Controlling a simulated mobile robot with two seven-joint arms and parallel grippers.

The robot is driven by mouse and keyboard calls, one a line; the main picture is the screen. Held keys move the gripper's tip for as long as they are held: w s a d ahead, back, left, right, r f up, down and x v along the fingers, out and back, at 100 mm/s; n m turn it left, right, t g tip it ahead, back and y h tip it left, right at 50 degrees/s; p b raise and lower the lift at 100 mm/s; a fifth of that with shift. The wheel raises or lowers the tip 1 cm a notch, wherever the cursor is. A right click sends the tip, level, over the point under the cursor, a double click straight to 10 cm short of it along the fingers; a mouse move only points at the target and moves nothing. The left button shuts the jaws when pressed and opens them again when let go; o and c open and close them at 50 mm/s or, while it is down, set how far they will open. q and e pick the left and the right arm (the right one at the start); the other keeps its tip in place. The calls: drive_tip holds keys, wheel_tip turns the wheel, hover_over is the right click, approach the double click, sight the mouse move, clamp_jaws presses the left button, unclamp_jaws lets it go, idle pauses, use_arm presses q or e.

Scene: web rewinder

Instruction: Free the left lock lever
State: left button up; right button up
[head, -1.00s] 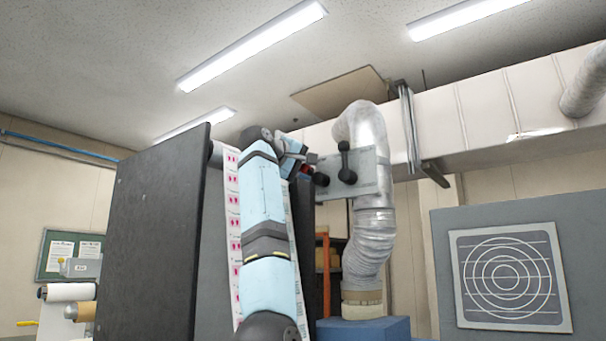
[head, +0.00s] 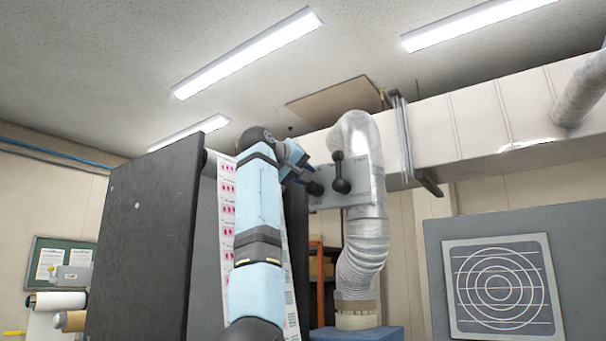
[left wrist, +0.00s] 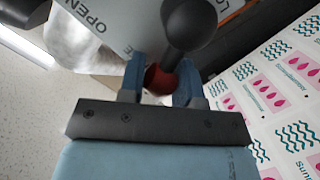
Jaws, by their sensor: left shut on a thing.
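The left lock lever shows in the left wrist view as a dark round hub (left wrist: 190,25) with a short arm to a red knob (left wrist: 160,79). My left gripper (left wrist: 160,85) is shut on the red knob, one blue finger on each side. In the head view my left gripper (head: 301,172) is at the left edge of a grey plate (head: 362,178), with the lever's dark hub (head: 314,188) just below right of it. The red knob is hidden there. A second dark lever (head: 340,172) stands upright on the plate to the right. My right gripper is out of view.
The plate carries the printed word OPEN (left wrist: 84,14) and a cut-off label. A printed web (left wrist: 270,90) runs close beside my gripper. A tall dark panel (head: 147,240) stands left of my arm. A silver duct (head: 362,245) is behind the plate.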

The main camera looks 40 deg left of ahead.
use_arm(q)
drive_tip(key=o, duration=0.9)
drive_tip(key=shift+s+b, duration=0.35)
drive_tip(key=shift+s, duration=0.25)
drive_tip(key=s+r+b, duration=0.2)
drive_tip(key=s+b, duration=0.2)
drive_tip(key=s, duration=0.8)
drive_tip(key=shift+s+d, duration=0.25)
drive_tip(key=shift+d, duration=0.2)
